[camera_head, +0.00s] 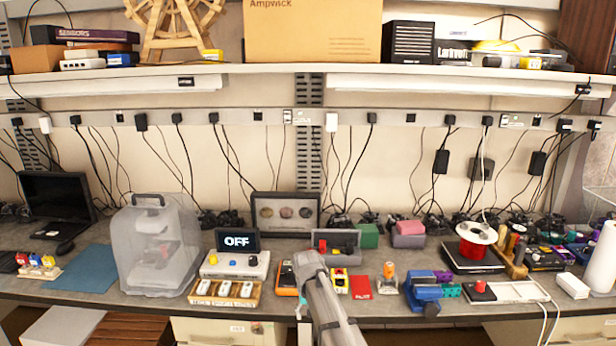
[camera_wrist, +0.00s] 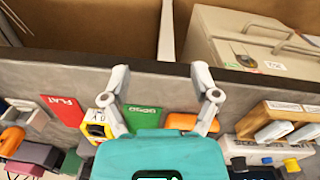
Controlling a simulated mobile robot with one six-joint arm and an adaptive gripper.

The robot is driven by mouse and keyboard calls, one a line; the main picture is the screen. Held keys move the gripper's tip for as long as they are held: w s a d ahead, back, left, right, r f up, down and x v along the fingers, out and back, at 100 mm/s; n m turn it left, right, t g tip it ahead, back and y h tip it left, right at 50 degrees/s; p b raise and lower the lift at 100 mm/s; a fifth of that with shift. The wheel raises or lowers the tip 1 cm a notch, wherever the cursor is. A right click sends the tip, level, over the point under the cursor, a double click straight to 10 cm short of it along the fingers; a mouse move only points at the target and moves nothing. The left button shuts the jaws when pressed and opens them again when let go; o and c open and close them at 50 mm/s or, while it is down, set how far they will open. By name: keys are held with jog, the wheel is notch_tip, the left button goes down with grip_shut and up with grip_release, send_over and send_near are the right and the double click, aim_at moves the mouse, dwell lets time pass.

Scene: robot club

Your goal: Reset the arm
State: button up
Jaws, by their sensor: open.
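My gripper (camera_wrist: 160,74) is open, with its two fingers spread apart and nothing between them in the wrist view. It hangs over the front edge of the bench (camera_wrist: 75,64). In the head view my arm reaches up from the bottom centre and hides most of the gripper. A green card marked GOOD (camera_wrist: 144,116) lies on the bench below, near the left finger. An orange device (camera_wrist: 181,121) lies near the right finger. I see no contact with either.
A clear plastic cover (camera_head: 152,245) stands further left.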

jog(key=s+d+m, duration=0.1)
jog(key=s+d, duration=1.5)
jog(key=s, duration=0.4)
jog(key=shift+s+d+y, duration=0.2)
jog(key=shift+s+y, duration=0.1)
jog(key=shift+s, duration=0.05)
